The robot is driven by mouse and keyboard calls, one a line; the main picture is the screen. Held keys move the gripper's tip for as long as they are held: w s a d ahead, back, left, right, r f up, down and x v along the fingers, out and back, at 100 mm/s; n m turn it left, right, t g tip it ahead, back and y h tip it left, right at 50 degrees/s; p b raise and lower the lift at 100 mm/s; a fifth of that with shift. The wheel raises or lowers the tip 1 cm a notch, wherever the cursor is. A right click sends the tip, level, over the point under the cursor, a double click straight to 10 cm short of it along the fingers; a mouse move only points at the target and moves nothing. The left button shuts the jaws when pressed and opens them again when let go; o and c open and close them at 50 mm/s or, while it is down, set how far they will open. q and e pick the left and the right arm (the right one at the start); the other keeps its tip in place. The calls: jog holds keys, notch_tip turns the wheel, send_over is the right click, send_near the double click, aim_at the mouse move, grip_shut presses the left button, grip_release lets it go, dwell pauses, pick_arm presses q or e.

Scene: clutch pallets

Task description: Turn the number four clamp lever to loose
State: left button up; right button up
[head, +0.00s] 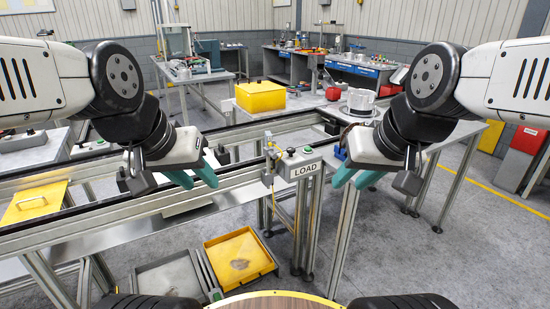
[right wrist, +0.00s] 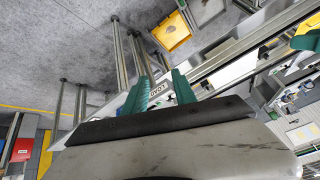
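I cannot make out a number four clamp lever or any clamp numbering in either view. My left gripper (head: 200,184) has two teal fingers held apart and empty, above the conveyor rail left of the LOAD box. My right gripper (head: 348,187) is also open and empty, just right of the LOAD box. Neither gripper is seen touching anything.
The grey LOAD box (head: 300,164) stands at the conveyor (head: 90,222). A yellow tray (head: 240,258) lies low in front. Open floor (head: 470,235) lies to the right.

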aim_at(274, 161)
jog(key=w+a+f+t, duration=0.1)
jog(key=w+f+t, duration=0.1)
jog(key=w, duration=0.8)
jog(key=w+a+f+n+t, duration=0.1)
jog(key=w+a+f+t, duration=0.15)
jog(key=w, duration=0.85)
jog(key=w+a+f+t, duration=0.1)
jog(key=w+f, duration=0.1)
jog(key=w, duration=0.8)
jog(key=w+a+f+n+t+y, duration=0.1)
jog(key=w+a+f+t+y, duration=0.2)
jog(key=f, duration=0.5)
jog(key=w+a+f+n+t+y, duration=0.15)
jog(key=w+a+f, duration=0.25)
jog(key=f, duration=0.5)
jog(key=shift+t+h, duration=0.4)
jog(key=shift+h, duration=0.05)
jog(key=x, duration=0.7)
jog(key=shift+w+a+r, duration=0.15)
jog(key=shift+w, duration=0.25)
grip_shut()
